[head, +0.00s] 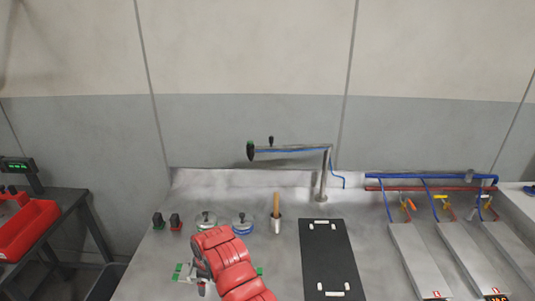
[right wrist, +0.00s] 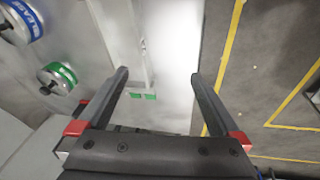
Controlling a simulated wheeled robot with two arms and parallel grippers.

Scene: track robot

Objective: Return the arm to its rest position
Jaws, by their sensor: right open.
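My red right arm (head: 228,262) reaches in from the bottom of the head view, over the near part of the grey worktop (head: 285,190). In the right wrist view my right gripper (right wrist: 158,76) is open, its two dark fingers wide apart. Nothing is between the fingertips. A pale surface with green pieces (right wrist: 143,96) shows beyond and below the fingers. In the head view the arm hides most of the gripper. My left gripper is in neither view.
A red bin (head: 28,232) is far left.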

